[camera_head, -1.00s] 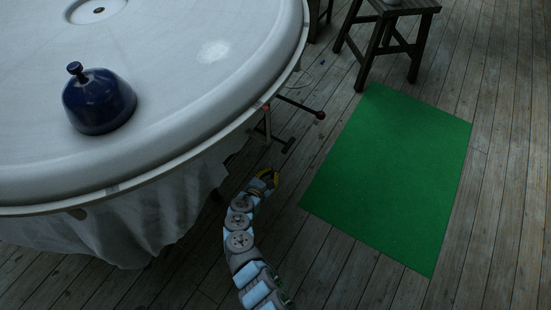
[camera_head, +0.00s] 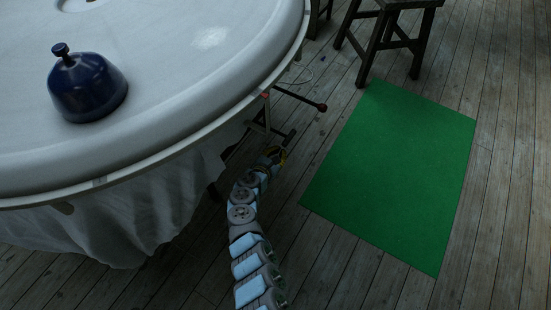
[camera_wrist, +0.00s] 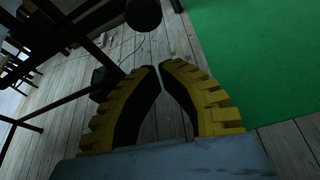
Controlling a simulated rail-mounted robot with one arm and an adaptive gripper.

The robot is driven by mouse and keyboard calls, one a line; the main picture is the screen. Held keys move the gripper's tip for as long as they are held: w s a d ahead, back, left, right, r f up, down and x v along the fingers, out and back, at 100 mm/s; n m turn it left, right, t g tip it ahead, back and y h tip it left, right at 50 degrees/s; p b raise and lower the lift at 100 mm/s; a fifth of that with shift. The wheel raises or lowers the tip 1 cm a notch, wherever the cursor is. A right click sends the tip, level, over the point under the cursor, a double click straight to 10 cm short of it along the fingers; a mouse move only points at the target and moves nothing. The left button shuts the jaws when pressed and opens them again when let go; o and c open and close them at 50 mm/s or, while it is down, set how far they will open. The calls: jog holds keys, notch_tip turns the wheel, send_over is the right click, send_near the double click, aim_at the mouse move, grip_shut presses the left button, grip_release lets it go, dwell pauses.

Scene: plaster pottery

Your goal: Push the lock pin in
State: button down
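I cannot make out for certain which part is the lock pin. A dark rod with a round knob (camera_head: 321,107) sticks out from under the table rim, beside a small red spot (camera_head: 265,95) on the rim. The knob also shows at the top of the wrist view (camera_wrist: 143,14). A lower dark bar with a block-like end (camera_head: 290,134) lies below it, also in the wrist view (camera_wrist: 104,84). My gripper (camera_head: 281,152) is below the knob and close to the lower bar. Its yellow fingers have their tips nearly together in the wrist view (camera_wrist: 159,67), with nothing between them.
The large white round table (camera_head: 180,70) fills the upper left, with a dark blue bell-shaped object (camera_head: 88,90) on it and white cloth (camera_head: 130,220) hanging below. A dark wooden stool (camera_head: 392,35) stands at the back. A flat green mat (camera_head: 395,175) lies on clear plank floor.

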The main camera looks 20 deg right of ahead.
aim_at(284, 136)
jog(key=shift+w+d+r, duration=0.15)
jog(key=shift+d+r, duration=0.15)
jog(key=shift+r, duration=0.25)
jog(key=shift+w+d+r, duration=0.1)
jog(key=shift+d+r, duration=0.2)
jog(key=shift+r, duration=0.3)
jog(key=shift+w+d+r, duration=0.15)
jog(key=shift+d+r, duration=0.15)
jog(key=shift+r, duration=0.25)
notch_tip(284, 136, up, 5)
jog(key=p, duration=0.5)
jog(key=shift+s, duration=0.1)
jog(key=shift+f, duration=0.15)
